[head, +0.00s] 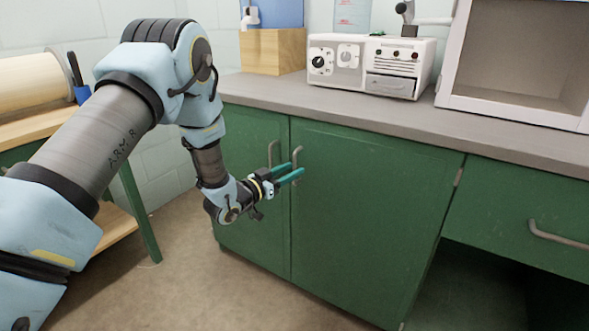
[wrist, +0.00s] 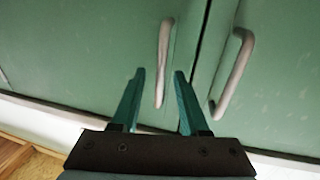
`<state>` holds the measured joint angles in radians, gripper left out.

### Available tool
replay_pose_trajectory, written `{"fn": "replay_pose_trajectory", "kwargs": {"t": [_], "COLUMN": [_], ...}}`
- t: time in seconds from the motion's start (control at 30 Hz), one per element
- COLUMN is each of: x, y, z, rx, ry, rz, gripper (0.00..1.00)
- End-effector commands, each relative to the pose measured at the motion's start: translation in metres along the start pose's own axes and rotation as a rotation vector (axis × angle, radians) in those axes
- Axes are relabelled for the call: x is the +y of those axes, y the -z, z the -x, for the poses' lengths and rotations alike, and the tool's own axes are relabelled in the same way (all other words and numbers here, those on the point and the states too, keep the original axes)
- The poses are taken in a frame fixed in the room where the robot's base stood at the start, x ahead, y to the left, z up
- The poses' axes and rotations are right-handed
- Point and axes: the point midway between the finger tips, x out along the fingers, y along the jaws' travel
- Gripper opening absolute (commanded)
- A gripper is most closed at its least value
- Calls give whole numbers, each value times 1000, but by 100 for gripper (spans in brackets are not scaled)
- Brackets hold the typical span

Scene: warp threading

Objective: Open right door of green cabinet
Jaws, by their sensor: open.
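The green cabinet's right door (head: 370,225) is closed. Its curved metal handle (head: 297,155) is near the door's left edge and also shows in the wrist view (wrist: 232,72). The closed left door (head: 252,215) has its own handle (head: 272,152) just across the seam. My gripper (head: 294,171) is open and empty in front of the doors, its teal fingertips overlapping the lower part of the right handle in the head view. In the wrist view, the left door's handle (wrist: 164,62) appears between the fingers (wrist: 159,73), and the right handle lies to their right. I cannot tell whether anything touches.
A grey countertop (head: 300,105) overhangs the doors and carries a white instrument (head: 370,65) and a white open-fronted box (head: 515,55). A green drawer (head: 520,215) is to the right. A wooden bench (head: 40,125) stands at the left. The floor (head: 200,285) before the cabinet is clear.

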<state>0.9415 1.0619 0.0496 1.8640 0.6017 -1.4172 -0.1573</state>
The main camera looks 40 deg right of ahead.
Motion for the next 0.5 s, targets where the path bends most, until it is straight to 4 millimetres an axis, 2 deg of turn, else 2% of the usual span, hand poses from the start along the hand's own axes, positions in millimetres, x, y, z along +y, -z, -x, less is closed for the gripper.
{"fn": "replay_pose_trajectory", "kwargs": {"t": [0.2, 0.5], "x": [0, 0], "y": [0, 0], "z": [-18, -20], "rx": [-1, -1], "ry": [0, 1], "rz": [0, 0], "gripper": [44, 44]}}
